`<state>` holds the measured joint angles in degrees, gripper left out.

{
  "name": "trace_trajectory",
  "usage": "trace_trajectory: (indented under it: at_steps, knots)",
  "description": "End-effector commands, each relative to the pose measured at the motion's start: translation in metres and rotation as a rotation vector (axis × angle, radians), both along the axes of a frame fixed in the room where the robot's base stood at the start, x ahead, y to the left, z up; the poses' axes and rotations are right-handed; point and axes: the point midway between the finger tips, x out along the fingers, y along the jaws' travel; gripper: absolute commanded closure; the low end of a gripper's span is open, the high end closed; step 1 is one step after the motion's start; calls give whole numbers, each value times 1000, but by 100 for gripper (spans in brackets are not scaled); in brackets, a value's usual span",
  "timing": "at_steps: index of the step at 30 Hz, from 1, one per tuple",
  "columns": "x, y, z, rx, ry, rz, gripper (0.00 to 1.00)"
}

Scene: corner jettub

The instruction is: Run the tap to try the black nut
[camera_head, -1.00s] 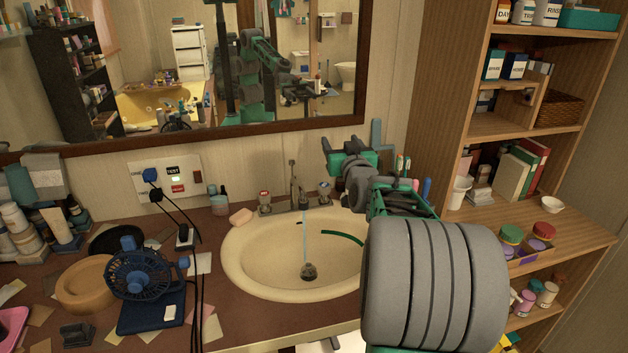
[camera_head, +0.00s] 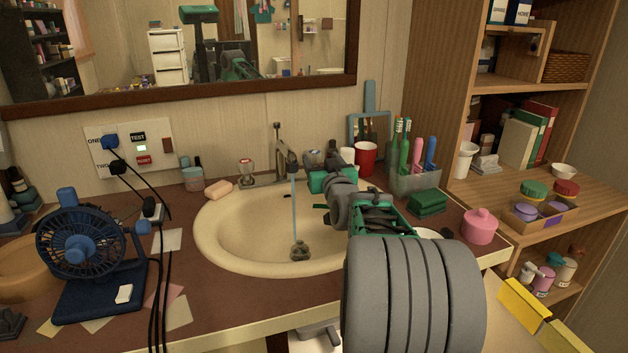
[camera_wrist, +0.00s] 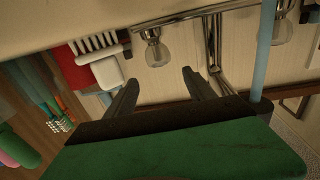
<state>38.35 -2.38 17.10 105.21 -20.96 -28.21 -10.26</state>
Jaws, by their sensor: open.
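The tap (camera_head: 281,145) stands behind the cream basin (camera_head: 230,255). A thin water stream (camera_head: 294,210) runs from its spout into the basin. In the wrist view, which looks upside down, the stream (camera_wrist: 266,45) meets a dark collar (camera_wrist: 262,106) at the spout; I cannot tell whether this is the black nut. The left tap handle (camera_head: 247,172) has a red cap. The right handle (camera_head: 313,159) is partly hidden by my gripper (camera_head: 322,192). In the wrist view my gripper (camera_wrist: 158,80) is open and empty, its fingers pointing towards the right handle (camera_wrist: 154,50), apart from it.
A red cup (camera_head: 365,157), a toothbrush holder (camera_head: 414,178) and a pink pot (camera_head: 480,226) stand right of the basin. Soap (camera_head: 218,189) lies to its left. A blue fan (camera_head: 85,250) and hanging cables (camera_head: 163,270) occupy the left counter. A shelf unit is at right.

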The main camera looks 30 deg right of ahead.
Motion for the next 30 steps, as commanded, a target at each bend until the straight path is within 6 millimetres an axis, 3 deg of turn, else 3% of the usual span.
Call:
trace_trajectory:
  at_steps: [1,2,7,18,26,30]
  knots:
    - [0,0,-21,-1,-2,0,37]
    - [0,0,-23,-2,-2,1,37]
    - [13,-2,-21,-1,-1,4,37]
    - [71,-23,-21,0,0,3,37]
    - [74,-25,-20,0,-1,2,37]
    - [74,-25,-20,0,-1,2,46]
